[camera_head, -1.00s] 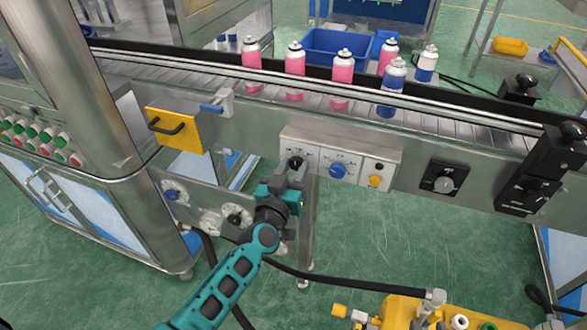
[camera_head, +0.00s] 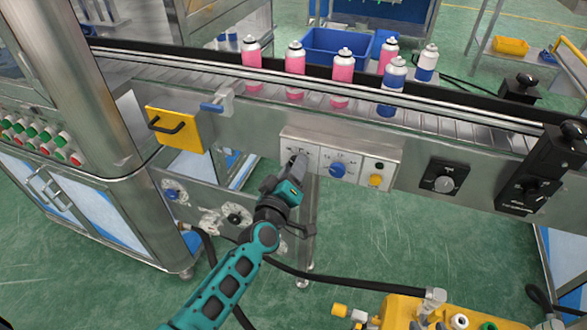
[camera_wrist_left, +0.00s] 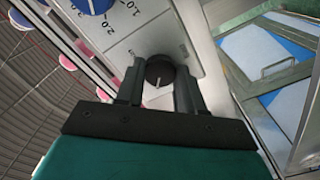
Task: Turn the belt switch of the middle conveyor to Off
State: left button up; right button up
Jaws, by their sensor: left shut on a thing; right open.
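The control panel (camera_head: 347,146) is a pale box on the front of the conveyor (camera_head: 250,116). It carries a black knob at its left, a blue dial (camera_head: 337,170) in the middle and a yellow button (camera_head: 376,180) at the right. My left gripper (camera_head: 298,163) is at the panel's left part, its jaws turned at a slant, and mostly hides the black knob in the head view. In the left wrist view the black knob (camera_wrist_left: 160,70) with a light pointer line sits between the two fingers, which are shut on it. My right gripper is not in view.
Pink and blue aerosol cans (camera_head: 341,93) stand on the belt behind the rail. A yellow handled plate (camera_head: 174,129) is left of the panel, and a separate black switch (camera_head: 444,178) is to its right. A steel cabinet (camera_head: 80,190) stands at the left. Yellow equipment (camera_head: 400,310) is at the bottom.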

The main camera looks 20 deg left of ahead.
dwell(0.6)
pick_arm(q)
jog(key=o, duration=1)
jog(key=shift+o, duration=0.2)
jog(key=shift+s, duration=0.15)
jog(key=s, duration=1.2)
jog(key=shift+s+a, duration=0.25)
jog(key=shift+s, duration=0.1)
